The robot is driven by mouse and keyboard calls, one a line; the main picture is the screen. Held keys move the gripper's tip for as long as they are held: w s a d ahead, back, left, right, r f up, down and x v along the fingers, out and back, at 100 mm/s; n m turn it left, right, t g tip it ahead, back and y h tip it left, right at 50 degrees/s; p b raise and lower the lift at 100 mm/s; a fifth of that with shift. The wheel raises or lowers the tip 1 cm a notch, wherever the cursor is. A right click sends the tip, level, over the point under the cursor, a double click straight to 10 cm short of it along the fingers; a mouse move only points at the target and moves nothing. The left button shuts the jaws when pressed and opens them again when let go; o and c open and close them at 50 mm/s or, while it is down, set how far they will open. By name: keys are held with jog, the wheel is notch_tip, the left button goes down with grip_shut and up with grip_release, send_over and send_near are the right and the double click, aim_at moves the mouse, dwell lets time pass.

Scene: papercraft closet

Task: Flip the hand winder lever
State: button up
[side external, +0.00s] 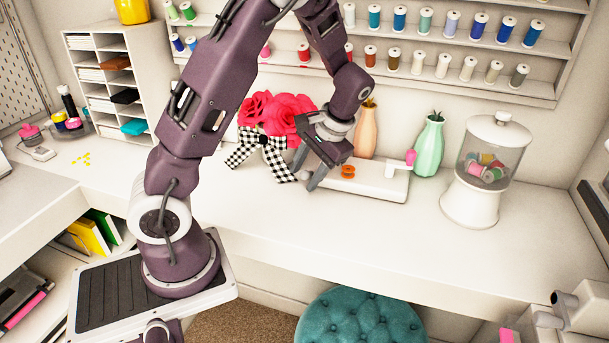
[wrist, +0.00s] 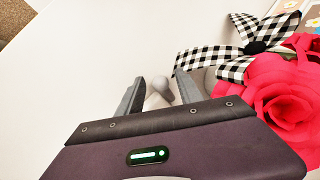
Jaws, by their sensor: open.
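The hand winder appears to be the flat white device (side external: 375,184) on the counter, with an orange part (side external: 347,171) on top and a pink-tipped handle (side external: 410,157) at its right end. My gripper (side external: 308,172) is at the device's left end, low over the counter and pointing down. In the wrist view my gripper (wrist: 160,77) has its fingers apart. A small pale grey knob on a short stalk (wrist: 161,89) shows between them. I cannot tell if it touches a finger, or if it is the lever. My gripper hides the device's left end.
A bouquet of red flowers (side external: 278,112) with a checkered ribbon (side external: 275,155) stands close beside my gripper. An orange vase (side external: 367,135) and a green vase (side external: 430,148) stand behind the device. A glass jar (side external: 488,165) is farther right. The front counter is clear.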

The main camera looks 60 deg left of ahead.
jog(key=v, duration=0.6)
dwell(0.3)
jog(key=s+d+r+m+t+h, duration=0.2)
jog(key=s+d+r+t, duration=0.2)
jog(key=s+d, duration=0.3)
jog(key=s+d+r+m+t+h, duration=0.1)
jog(key=s+d+r+t, duration=0.3)
jog(key=s+d+r, duration=0.2)
jog(key=s+d, duration=0.2)
jog(key=s, duration=0.1)
jog(key=shift+d+m+h, duration=0.3)
jog(key=shift+m+h, duration=0.1)
